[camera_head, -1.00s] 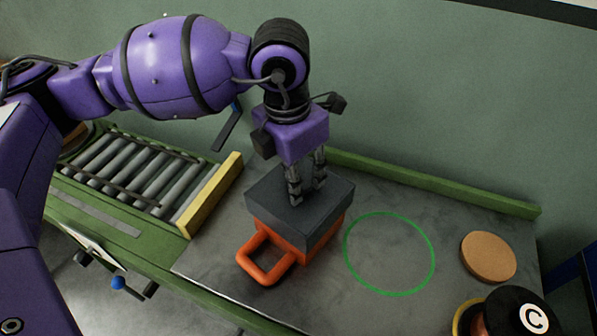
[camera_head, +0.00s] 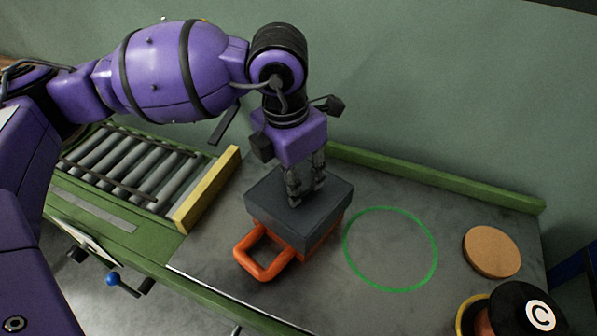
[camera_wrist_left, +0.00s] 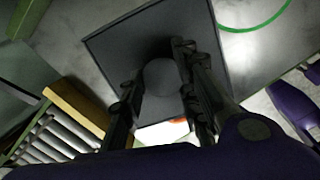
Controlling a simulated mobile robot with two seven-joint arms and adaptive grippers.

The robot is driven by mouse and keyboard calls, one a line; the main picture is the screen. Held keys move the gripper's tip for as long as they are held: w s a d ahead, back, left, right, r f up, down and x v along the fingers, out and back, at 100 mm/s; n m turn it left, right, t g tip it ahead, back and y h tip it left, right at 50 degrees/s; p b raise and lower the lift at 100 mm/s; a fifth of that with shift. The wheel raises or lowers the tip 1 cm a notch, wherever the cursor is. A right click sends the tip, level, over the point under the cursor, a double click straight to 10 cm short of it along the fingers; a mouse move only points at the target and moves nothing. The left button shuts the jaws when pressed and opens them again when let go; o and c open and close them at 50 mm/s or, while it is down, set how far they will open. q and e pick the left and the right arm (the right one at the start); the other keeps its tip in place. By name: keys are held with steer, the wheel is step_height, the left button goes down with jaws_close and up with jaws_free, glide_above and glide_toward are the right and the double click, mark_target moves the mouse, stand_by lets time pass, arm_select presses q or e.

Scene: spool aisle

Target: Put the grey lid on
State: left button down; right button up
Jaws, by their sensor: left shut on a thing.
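The grey lid (camera_head: 265,194) is a dark square block with thick sides. It is on or just above the orange box (camera_head: 334,236), covering its top, and I cannot tell whether a gap remains. The box shows only as orange below the lid, with a looped orange handle (camera_head: 241,257) at its front left. My left gripper (camera_head: 306,192) points down and is shut on the lid at its top middle. In the left wrist view the lid (camera_wrist_left: 119,48) shows a round grey knob (camera_wrist_left: 163,76) between the two fingers. My right gripper is out of view.
A green ring (camera_head: 347,262) is marked on the grey tabletop, right of the box. Beyond it are a round cork disc (camera_head: 491,251) and a black spool marked C (camera_head: 512,312). A roller conveyor (camera_head: 130,170) with a yellow end bar (camera_head: 208,190) stands left. A green ledge runs behind.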

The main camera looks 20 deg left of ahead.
arm_select(q)
steer(key=shift+f+b, duration=0.3)
steer(key=shift+f, duration=0.25)
steer(key=c, duration=1.2)
jaws_free()
steer(key=r, duration=0.8)
steer(key=s+r, duration=0.1)
steer(key=r, duration=0.3)
steer(key=shift+s+a, duration=0.1)
steer(key=shift+a, duration=0.25)
